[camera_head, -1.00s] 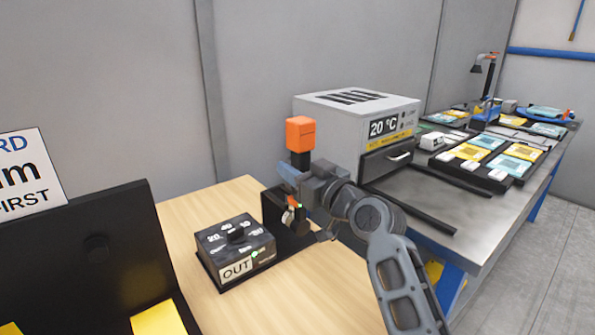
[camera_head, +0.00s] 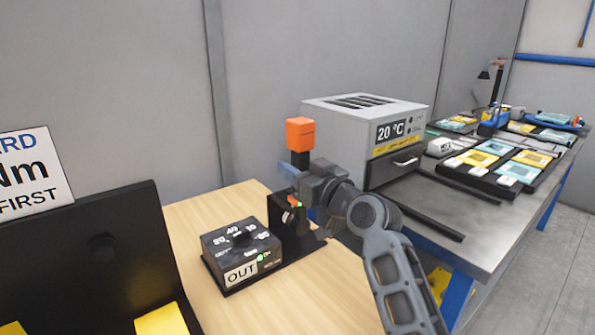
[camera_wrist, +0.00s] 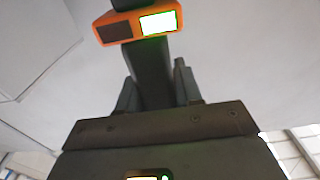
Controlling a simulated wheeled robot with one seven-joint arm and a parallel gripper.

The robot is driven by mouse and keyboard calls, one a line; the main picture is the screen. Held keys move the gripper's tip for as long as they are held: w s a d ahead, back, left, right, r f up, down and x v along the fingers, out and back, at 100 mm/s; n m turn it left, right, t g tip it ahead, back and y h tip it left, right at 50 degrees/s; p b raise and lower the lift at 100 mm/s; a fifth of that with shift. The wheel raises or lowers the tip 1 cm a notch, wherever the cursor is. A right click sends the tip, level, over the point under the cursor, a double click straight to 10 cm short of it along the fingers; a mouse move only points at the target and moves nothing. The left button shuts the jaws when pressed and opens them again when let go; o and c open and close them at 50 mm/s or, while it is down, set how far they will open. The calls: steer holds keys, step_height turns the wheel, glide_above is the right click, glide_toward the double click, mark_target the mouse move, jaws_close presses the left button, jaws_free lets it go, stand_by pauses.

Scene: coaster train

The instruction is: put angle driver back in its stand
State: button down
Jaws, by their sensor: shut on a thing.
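The angle driver has an orange block (camera_head: 300,133) on top of a black shaft (camera_head: 300,160) and stands about upright. My gripper (camera_head: 303,181) is shut on the shaft. In the wrist view, the orange block (camera_wrist: 112,33) carries a lit green-white display, and the shaft (camera_wrist: 152,75) runs down between my fingers. A black bracket (camera_head: 308,246), seemingly the stand, is on the wooden table below my gripper. A small part with orange and green (camera_head: 294,203) shows in front of the bracket. I cannot tell whether the driver's lower end is seated, as my gripper partly hides it.
A black dial box (camera_head: 241,248) marked OUT, with a green light, sits left of the bracket. A grey oven-like box (camera_head: 364,107) reading 20 °C stands behind on a metal bench. A black panel (camera_head: 90,250) with a sign is at left.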

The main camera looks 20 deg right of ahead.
steer(key=shift+b+x, duration=0.5)
steer(key=shift+x, duration=0.7)
steer(key=shift+f+b, duration=0.65)
steer(key=shift+b, duration=0.4)
stand_by(1.7)
